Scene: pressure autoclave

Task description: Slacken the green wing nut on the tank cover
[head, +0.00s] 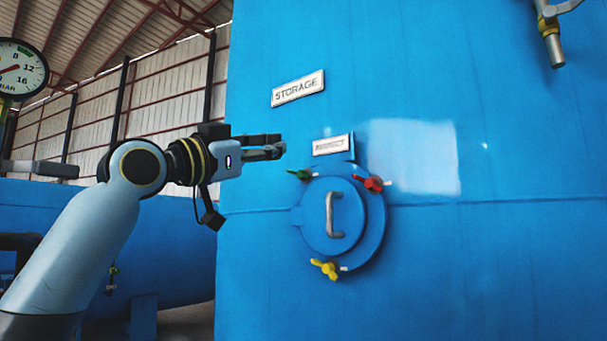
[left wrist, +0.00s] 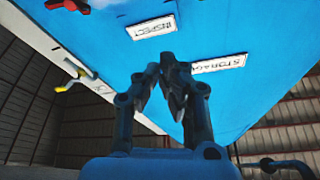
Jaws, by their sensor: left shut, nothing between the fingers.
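The round blue tank cover (head: 358,232) is on the front of the big blue tank, with a grey handle (head: 333,215) in its middle. The green wing nut (head: 302,174) sits at the cover's upper left edge in the head view. I cannot make it out in the left wrist view. My left gripper (head: 276,148) is shut and empty, above and left of the green nut and apart from it in the picture. Its fingers also show together in the left wrist view (left wrist: 168,75). My right gripper is not in view.
A red wing nut (head: 374,183) is at the cover's upper right, a yellow one (head: 326,268) at its bottom. An INSPECT plate (head: 331,145) is just above the cover, a STORAGE plate (head: 298,88) higher up. A pressure gauge (head: 20,70) stands far left.

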